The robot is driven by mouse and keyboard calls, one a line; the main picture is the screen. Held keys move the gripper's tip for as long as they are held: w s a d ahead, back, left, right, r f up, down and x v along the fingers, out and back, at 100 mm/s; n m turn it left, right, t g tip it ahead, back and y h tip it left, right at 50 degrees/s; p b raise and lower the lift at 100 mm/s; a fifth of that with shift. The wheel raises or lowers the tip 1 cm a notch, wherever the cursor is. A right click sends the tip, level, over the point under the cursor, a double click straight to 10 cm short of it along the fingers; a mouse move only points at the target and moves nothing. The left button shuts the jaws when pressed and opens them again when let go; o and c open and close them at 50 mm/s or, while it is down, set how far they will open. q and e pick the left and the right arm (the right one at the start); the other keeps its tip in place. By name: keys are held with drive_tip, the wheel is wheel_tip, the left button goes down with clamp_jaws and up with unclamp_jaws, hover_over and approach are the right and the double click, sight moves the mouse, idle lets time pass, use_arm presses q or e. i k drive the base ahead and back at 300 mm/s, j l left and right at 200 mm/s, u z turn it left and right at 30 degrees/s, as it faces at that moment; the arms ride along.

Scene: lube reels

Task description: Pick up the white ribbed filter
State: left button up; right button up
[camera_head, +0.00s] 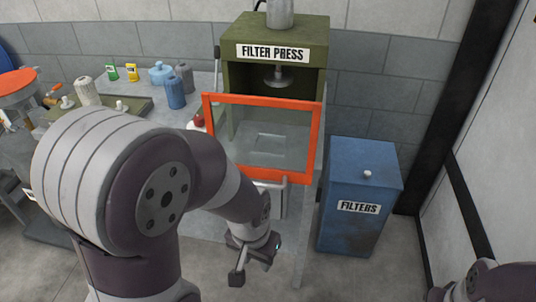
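A pale, off-white ribbed filter (88,92) stands upright at the left of the workbench, behind my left arm's large shoulder joint. My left gripper (254,262) hangs low in front of the bench, below the filter press. Its fingers are apart with nothing visible between them, and it is far to the right of the pale filter. Part of my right arm shows at the bottom right corner; its gripper is out of view.
A green filter press (275,24) with an orange-framed clear guard (316,143) stands on the bench (205,82). A blue filters bin (362,180) stands to its right. Blue filter (175,93), grey filter (184,76), blue container (160,73) and small green and yellow containers stand near the pale filter.

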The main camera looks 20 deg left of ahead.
sight(95, 99)
drive_tip(key=u, duration=2)
drive_tip(key=i+j, duration=0.15)
drive_tip(key=i, duration=0.3)
drive_tip(key=i+j, duration=0.15)
drive_tip(key=i, duration=0.3)
